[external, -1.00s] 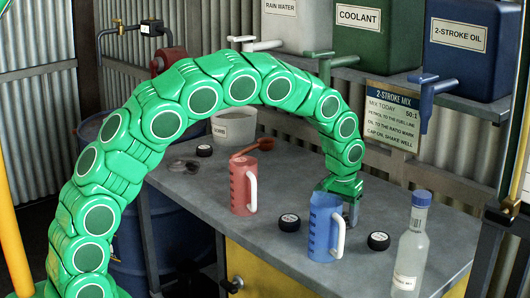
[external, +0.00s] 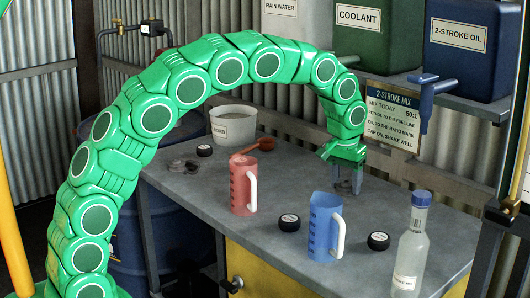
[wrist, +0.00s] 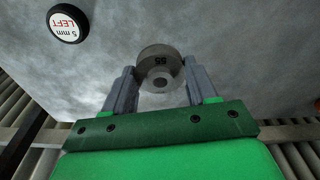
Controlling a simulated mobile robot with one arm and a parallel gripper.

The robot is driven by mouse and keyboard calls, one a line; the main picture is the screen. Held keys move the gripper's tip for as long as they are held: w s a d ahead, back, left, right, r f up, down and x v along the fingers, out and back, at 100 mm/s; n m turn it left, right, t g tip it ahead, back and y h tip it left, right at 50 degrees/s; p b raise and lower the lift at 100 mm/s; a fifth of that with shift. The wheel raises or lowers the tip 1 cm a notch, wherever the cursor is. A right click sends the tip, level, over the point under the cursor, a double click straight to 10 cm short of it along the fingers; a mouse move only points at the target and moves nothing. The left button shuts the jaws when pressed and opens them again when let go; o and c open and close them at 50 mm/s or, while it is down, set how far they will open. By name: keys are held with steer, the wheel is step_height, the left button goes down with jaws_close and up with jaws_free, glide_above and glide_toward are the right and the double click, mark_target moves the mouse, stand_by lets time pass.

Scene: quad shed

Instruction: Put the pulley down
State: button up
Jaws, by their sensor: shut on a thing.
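The pulley (wrist: 160,68) is a grey round disc with a centre hole and the mark 55, seen in the wrist view. My gripper (wrist: 160,82) has its two grey fingers on either side of it, shut on it. In the external view my gripper (external: 352,184) points down at the back right of the workbench (external: 300,180), behind the blue jug. The pulley is too small and dark there to make out. I cannot tell whether it touches the bench top.
A blue jug (external: 322,228), a red jug (external: 240,188) and a clear bottle (external: 410,245) stand on the bench. Black caps (external: 289,222) lie between them; one marked 5 mm LEFT (wrist: 66,22) shows in the wrist view. The bench right of my gripper looks clear.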

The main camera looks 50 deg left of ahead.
steer(key=s+d+r+m, duration=0.1)
steer(key=s+d+r, duration=0.1)
steer(key=s+d, duration=0.4)
steer(key=s+d+r+m, duration=0.2)
steer(key=s+d+r, duration=0.1)
steer(key=d, duration=0.5)
steer(key=s+a+r+n, duration=0.1)
steer(key=s+a+r, duration=0.1)
steer(key=s+r, duration=0.35)
steer(key=s+a+r+n, duration=0.1)
steer(key=s+r, duration=0.2)
steer(key=s, duration=0.6)
steer(key=n, duration=0.1)
glide_above(274, 185)
step_height(274, 185, down, 13)
steer(key=shift+s+f, duration=0.2)
steer(key=shift+f, duration=4.65)
